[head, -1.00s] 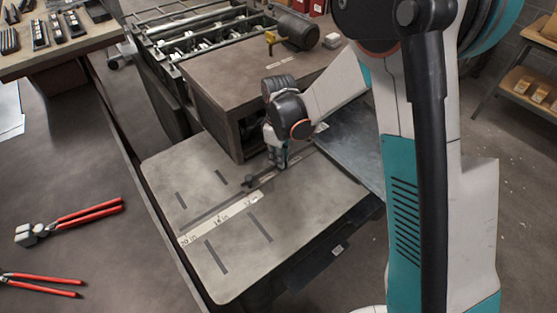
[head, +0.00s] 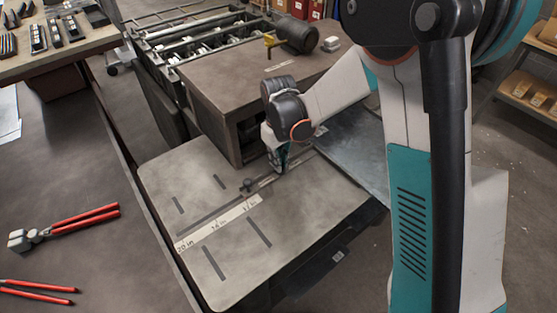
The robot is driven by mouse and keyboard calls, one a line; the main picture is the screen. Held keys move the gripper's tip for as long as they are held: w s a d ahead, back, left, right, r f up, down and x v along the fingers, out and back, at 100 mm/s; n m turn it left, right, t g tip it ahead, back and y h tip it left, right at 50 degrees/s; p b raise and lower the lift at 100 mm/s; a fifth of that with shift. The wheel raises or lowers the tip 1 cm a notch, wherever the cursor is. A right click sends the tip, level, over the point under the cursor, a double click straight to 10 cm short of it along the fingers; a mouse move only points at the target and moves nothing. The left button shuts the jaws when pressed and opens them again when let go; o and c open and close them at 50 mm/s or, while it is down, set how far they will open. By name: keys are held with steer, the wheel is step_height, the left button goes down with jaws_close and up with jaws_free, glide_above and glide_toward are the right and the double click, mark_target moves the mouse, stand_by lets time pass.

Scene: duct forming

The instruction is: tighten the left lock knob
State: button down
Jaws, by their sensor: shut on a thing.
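My gripper (head: 281,168) points down at the gauge bar on the flat grey table (head: 310,215), just in front of the box-shaped machine body. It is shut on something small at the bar. The fingers hide most of it, and I take it to be a lock knob. Another small dark knob (head: 247,185) stands on the bar to the left of my gripper, clear of the fingers. The white scale strip (head: 217,222) with inch marks runs from the table's left edge toward my gripper.
The brown machine housing (head: 215,110) rises close behind my gripper. A sheet of metal (head: 350,155) lies to its right. Red-handled tools (head: 80,218) lie on the dark bench at left. The front of the grey table is clear.

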steer(key=c, duration=1.7)
jaws_free()
step_height(320, 180, up, 12)
steer(key=shift+d, duration=0.1)
